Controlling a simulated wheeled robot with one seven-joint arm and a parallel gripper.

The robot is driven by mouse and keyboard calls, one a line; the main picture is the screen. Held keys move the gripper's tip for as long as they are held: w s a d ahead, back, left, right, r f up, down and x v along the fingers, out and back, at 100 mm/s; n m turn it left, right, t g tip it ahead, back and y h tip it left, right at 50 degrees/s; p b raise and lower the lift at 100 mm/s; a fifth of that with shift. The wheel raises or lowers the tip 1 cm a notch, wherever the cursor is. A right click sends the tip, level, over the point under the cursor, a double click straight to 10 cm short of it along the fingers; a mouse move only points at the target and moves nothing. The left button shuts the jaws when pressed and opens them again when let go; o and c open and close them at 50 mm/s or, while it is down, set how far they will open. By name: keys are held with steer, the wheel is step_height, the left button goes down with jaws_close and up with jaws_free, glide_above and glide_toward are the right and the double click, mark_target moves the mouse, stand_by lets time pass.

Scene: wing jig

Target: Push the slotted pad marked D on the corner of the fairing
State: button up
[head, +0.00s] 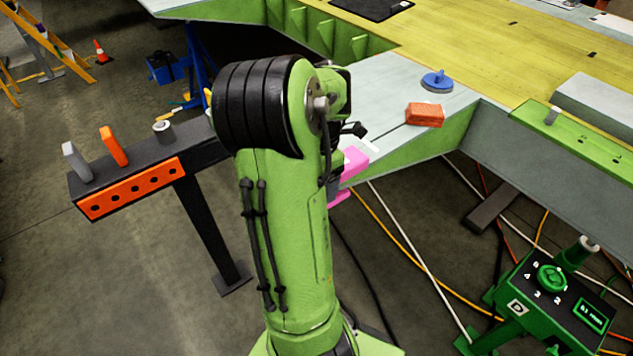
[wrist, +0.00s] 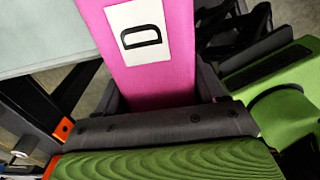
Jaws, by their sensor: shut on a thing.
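The pink pad (wrist: 178,70) with a white label marked D fills the upper middle of the wrist view. My gripper (wrist: 160,92) is shut on it, with a dark jaw at each side. In the head view the pad (head: 352,162) shows as two pink parts, one above the other, beside my arm at the near corner of the pale fairing (head: 385,100). A pale panel edge (wrist: 40,35) lies left of the pad in the wrist view. The jaws are hidden behind my arm in the head view. I cannot tell how far the slot is over the edge.
An orange block (head: 425,115) and a blue disc with a knob (head: 437,82) sit on the pale surface. A dark stand with an orange front (head: 130,190) is at left. A green control box marked D (head: 555,290) stands at lower right. Hoses cross the floor.

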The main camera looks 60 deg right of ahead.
steer(key=shift+s+d, duration=0.2)
steer(key=shift+d, duration=0.2)
steer(key=shift+s+d, duration=0.1)
steer(key=shift+d, duration=0.05)
steer(key=o, duration=1.2)
steer(key=shift+d, duration=0.15)
steer(key=shift+o, duration=0.2)
steer(key=shift+r, duration=0.1)
step_height(320, 180, up, 16)
steer(key=p, duration=0.4)
steer(key=shift+s+f+p, duration=0.15)
steer(key=shift+f+p, duration=0.1)
steer(key=shift+p, duration=0.1)
steer(key=shift+d, duration=0.1)
